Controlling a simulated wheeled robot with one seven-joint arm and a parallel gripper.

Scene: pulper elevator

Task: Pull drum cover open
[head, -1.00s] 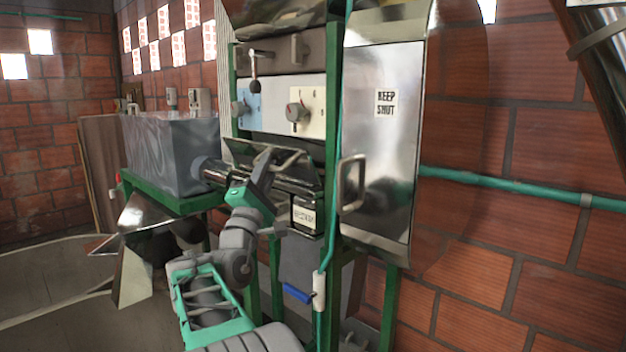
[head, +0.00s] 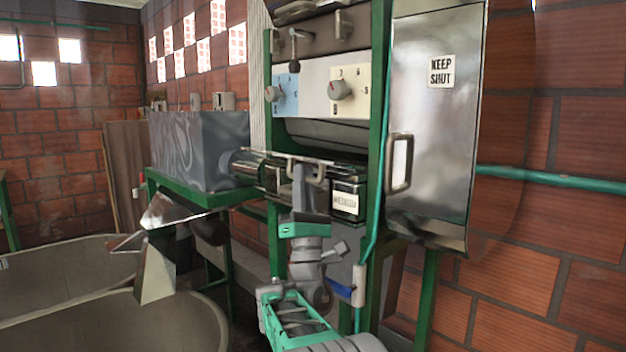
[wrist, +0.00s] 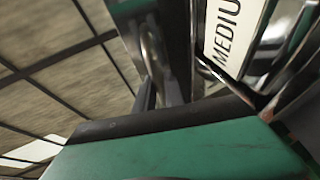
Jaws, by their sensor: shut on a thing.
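The drum cover (head: 345,172) is a shiny metal flap below the dial panel, lying nearly flat and sticking out from the machine. Above it a dark gap shows the rounded drum (head: 330,134). A bar handle (head: 321,172) is on the cover's front edge. My gripper (head: 302,170) is at this handle from below and in front, shut on it; my fingers hide part of the bar. In the wrist view the gripper (wrist: 165,88) is close beside the MEDIUM label (wrist: 232,40), with a curved grey metal part between the fingers.
A steel door marked KEEP SHUT (head: 435,110), with a protruding handle (head: 399,163), is to the right. A grey tank (head: 200,150) on a green frame stands left. Round basins (head: 150,325) are on the floor at left. A blue-handled lever (head: 340,290) hangs beside my arm.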

